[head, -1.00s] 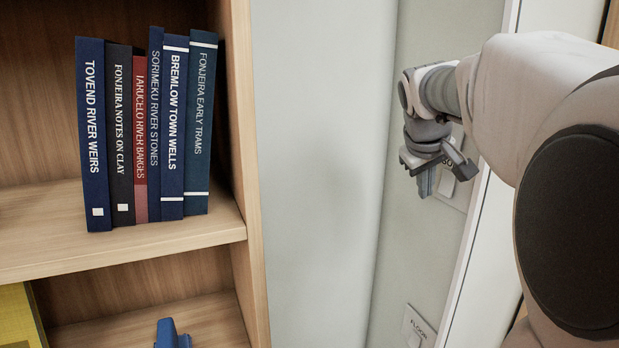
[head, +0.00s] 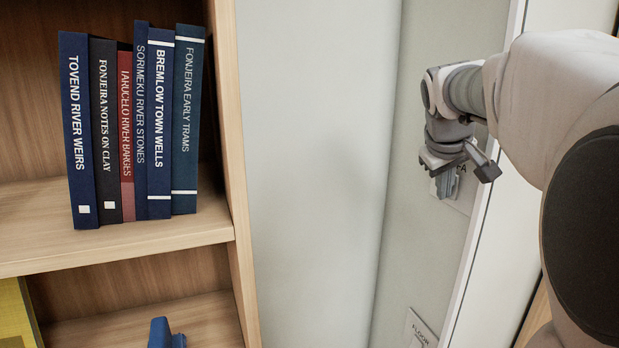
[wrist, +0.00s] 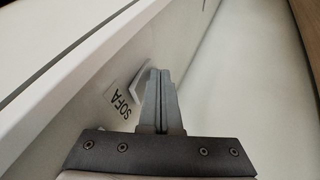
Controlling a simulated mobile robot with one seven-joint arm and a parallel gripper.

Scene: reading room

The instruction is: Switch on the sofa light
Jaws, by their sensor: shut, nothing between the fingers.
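The sofa light switch is a pale wall plate (wrist: 122,108) marked SOFA, with a raised rocker (wrist: 141,78) just left of my fingertips in the wrist view. In the head view my gripper covers most of this plate (head: 463,198), and only its right part with the letters "FA" shows. My gripper (head: 445,187) is shut and empty, its fingers pointing down along the wall in the head view. Its closed fingertips also show in the wrist view (wrist: 160,78), beside the rocker. I cannot tell whether they touch it, nor which way the rocker is set.
A second switch plate (head: 421,328), marked FLOOR, sits lower on the same wall. A white upright trim (head: 480,215) runs right of the switches. A wooden bookcase (head: 238,180) with several books (head: 135,130) stands at left. A blue object (head: 163,334) lies on its lower shelf.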

